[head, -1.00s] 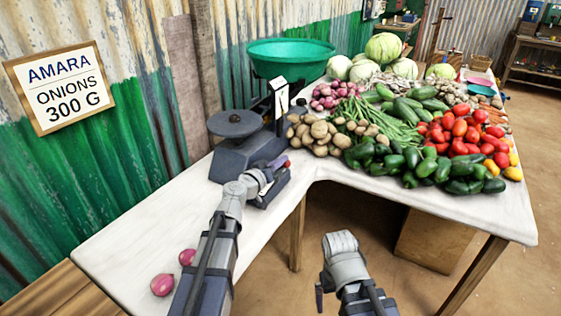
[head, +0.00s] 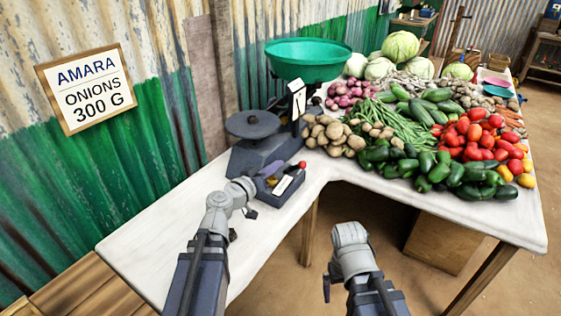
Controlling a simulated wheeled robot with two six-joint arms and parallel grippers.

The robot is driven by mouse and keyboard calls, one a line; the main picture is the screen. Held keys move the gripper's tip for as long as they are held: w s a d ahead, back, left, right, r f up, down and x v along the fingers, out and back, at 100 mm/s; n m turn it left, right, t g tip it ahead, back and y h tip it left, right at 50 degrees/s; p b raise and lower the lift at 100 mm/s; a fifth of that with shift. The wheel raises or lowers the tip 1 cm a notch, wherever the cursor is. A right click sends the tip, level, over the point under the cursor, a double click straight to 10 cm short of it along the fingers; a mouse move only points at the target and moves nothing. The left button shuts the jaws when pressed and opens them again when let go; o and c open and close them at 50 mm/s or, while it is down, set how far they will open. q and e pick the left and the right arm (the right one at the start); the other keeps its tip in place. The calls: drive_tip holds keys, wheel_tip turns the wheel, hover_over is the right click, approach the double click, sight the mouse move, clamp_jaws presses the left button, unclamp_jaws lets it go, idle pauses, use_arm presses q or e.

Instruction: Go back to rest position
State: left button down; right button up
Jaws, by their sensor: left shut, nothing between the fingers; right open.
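My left gripper (head: 251,212) is at the end of the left arm, over the white table (head: 135,245), in front of the scale. It is small in view; its fingers look shut and empty. My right gripper (head: 327,288) hangs in front of the table's inner edge, over the floor gap, clear of all goods. Its fingers are small and partly turned away, with nothing seen in them. The grey balance scale (head: 257,160) has a flat round plate (head: 252,124) with nothing on it and a green pan (head: 308,58). The inside of the pan looks empty.
A dark box (head: 287,187) with small items and a white label stands just beyond my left gripper. Potatoes (head: 330,135), red onions (head: 348,93), cucumbers and tomatoes (head: 478,135) cover the right side. A sign (head: 89,88) hangs on the wall.

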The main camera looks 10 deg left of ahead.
use_arm(q)
drive_tip(key=shift+s, duration=0.1)
drive_tip(key=s+d+f+m+g+h, duration=0.1)
drive_tip(key=s+d+f+m+g, duration=0.2)
drive_tip(key=s+d+f+g, duration=0.4)
drive_tip(key=s+d+f+m+g+h, duration=0.1)
drive_tip(key=s+d+f+m+g, duration=0.15)
drive_tip(key=d+f, duration=0.45)
drive_tip(key=s+a+f+g+y, duration=0.1)
drive_tip(key=s+f+g+y, duration=0.2)
drive_tip(key=s+y, duration=0.3)
drive_tip(key=s+f+g+y, duration=0.3)
drive_tip(key=s+g, duration=0.1)
drive_tip(key=s, duration=0.3)
wheel_tip(320, 180, up, 19)
drive_tip(key=n+p, duration=0.1)
drive_tip(key=p, duration=1.7)
drive_tip(key=shift+s+a+f+y+p, duration=0.15)
drive_tip(key=shift+a+y+p, duration=0.15)
drive_tip(key=shift+a+p, duration=0.1)
drive_tip(key=shift+t, duration=0.25)
